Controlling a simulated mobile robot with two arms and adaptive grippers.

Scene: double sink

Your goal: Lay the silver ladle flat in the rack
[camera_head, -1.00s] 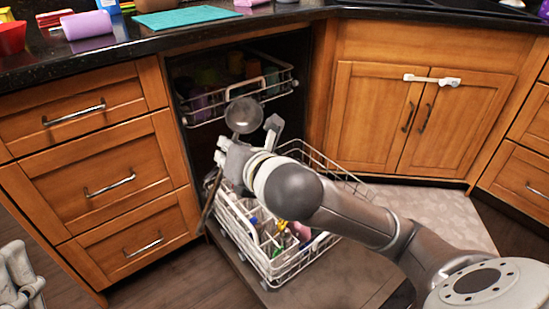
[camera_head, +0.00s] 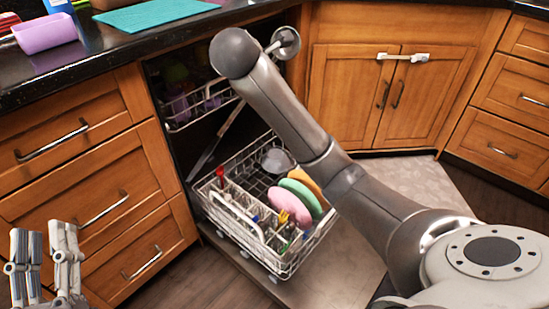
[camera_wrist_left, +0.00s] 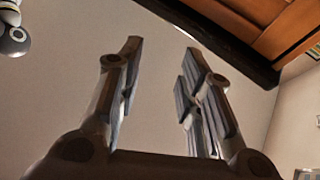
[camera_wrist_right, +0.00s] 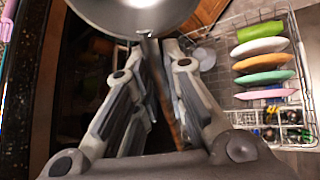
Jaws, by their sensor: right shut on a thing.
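The silver ladle (camera_head: 286,41) is in my right gripper, bowl end up; its long handle (camera_head: 216,143) slants down to the left, over the left back edge of the rack. In the right wrist view the ladle's bowl (camera_wrist_right: 138,12) is at the top, and its handle runs between the fingers of my right gripper (camera_wrist_right: 158,52), which are shut on it. My arm hides that gripper in the head view. The pulled-out lower rack (camera_head: 240,215) is below. My left gripper (camera_head: 45,245) is open and empty at lower left; it also shows in the left wrist view (camera_wrist_left: 160,65).
Pink, green and orange plates (camera_head: 300,200) stand in the rack's right part. A grey round dish (camera_head: 277,160) lies at its back, with cutlery (camera_head: 283,216) in front. The upper rack (camera_head: 205,108) is above and behind. Drawers (camera_head: 100,210) stand left.

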